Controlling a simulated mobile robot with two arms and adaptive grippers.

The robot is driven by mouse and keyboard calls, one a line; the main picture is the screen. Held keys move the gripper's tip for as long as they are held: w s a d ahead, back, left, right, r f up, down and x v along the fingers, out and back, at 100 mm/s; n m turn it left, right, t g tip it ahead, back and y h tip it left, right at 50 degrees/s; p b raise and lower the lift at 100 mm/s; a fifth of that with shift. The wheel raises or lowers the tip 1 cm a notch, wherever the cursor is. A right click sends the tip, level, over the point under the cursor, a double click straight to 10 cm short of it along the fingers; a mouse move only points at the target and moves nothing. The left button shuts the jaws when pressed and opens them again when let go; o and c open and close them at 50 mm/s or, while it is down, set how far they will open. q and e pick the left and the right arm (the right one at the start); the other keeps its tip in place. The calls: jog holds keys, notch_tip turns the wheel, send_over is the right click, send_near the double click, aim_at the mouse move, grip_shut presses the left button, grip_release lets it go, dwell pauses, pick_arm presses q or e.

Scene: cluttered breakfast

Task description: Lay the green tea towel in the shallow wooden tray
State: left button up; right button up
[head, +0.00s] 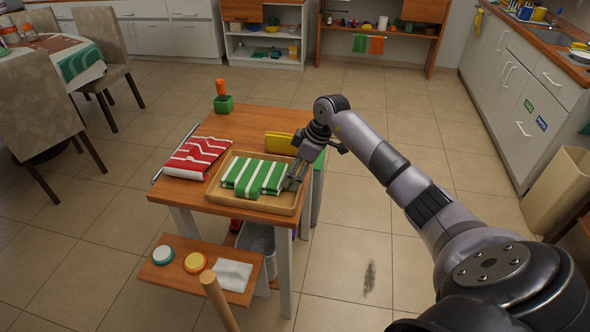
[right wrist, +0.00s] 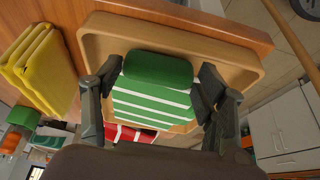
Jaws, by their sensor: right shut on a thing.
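The green-and-white striped tea towel (head: 248,177) is folded and lies within the outline of the shallow wooden tray (head: 283,209) on the small table. My right gripper (head: 292,180) is at the tray's right side and is shut on the towel's right end. In the right wrist view, the towel (right wrist: 153,98) is between the two fingers of the gripper (right wrist: 160,78), with the tray (right wrist: 185,32) just behind it. I cannot tell whether the towel's whole underside touches the tray floor. My left gripper is not in view.
A red-and-white striped cloth (head: 197,157) lies left of the tray. A lower shelf (head: 170,273) holds two round lids and a white cloth.

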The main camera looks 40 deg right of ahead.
jog(key=shift+f, duration=0.2)
jog(key=o, duration=1.6)
jog(key=shift+r, duration=0.3)
jog(key=v, duration=1.2)
jog(key=shift+r+b, duration=0.1)
jog(key=shift+b, duration=0.25)
